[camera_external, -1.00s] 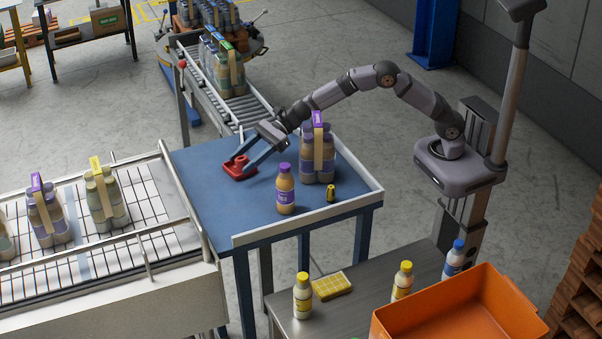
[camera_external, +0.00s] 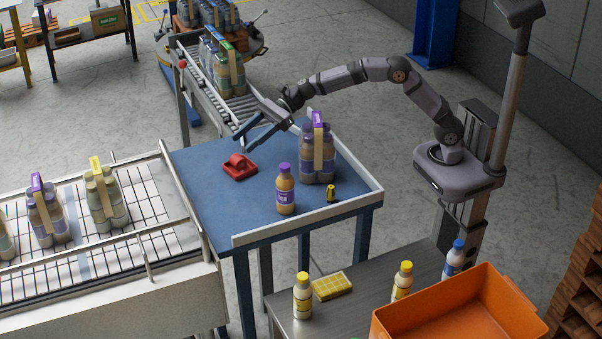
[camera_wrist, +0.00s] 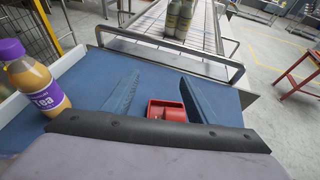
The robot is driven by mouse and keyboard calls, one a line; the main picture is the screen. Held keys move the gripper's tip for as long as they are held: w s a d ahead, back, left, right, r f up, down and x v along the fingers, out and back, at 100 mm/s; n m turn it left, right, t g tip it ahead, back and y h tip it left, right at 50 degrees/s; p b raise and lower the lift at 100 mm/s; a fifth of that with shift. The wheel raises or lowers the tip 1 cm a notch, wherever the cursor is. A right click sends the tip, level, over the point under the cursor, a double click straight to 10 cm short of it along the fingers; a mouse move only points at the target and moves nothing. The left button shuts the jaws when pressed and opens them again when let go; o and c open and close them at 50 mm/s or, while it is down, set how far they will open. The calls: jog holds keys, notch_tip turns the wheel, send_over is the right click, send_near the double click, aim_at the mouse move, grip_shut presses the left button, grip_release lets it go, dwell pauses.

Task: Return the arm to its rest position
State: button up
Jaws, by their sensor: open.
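My gripper (camera_external: 245,136) is open and empty, held above the far left part of the blue table (camera_external: 205,185). A red tray-like object (camera_external: 239,168) with a raised middle lies on the table, below and apart from the fingers. In the wrist view the red object (camera_wrist: 165,109) shows between my two blue fingers (camera_wrist: 150,95). My arm arches from its base at the right of the table.
A purple-capped bottle (camera_external: 285,190), a bottle pack with a purple-topped carrier (camera_external: 318,155) and a small yellow item (camera_external: 331,193) stand on the table. A roller conveyor (camera_external: 247,110) lies behind. An orange bin (camera_external: 455,310) is front right.

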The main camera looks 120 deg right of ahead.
jog(key=s+a+r+n+y+p, duration=0.1)
jog(key=s+a+r+n+p, duration=0.15)
jog(key=r, duration=0.35)
jog(key=s+a+r+n+y+p, duration=0.1)
jog(key=s+a+r+n, duration=0.2)
jog(key=s+r, duration=0.15)
jog(key=s+a+r+n+g+y+p, duration=0.1)
jog(key=s+a+n+g, duration=0.1)
jog(key=s+a+n, duration=0.5)
jog(key=s+a+r+n+g+y+p, duration=0.1)
jog(key=s+a+r+n+g+y, duration=0.2)
jog(key=s+n, duration=0.5)
jog(key=s+a+f+n+g+h+b, duration=0.1)
jog(key=s+f+n+g+h, duration=0.1)
jog(key=s+f, duration=0.5)
jog(key=s+a+f+n+g+h+b, duration=0.1)
jog(key=s+f+n, duration=0.5)
jog(key=f, duration=1)
jog(key=s+f+n+g+h+b, duration=0.3)
jog(key=s+f+n+g+h, duration=0.2)
jog(key=s+f, duration=0.4)
jog(key=shift+a+f+h, duration=0.4)
jog(key=shift+f, duration=0.8)
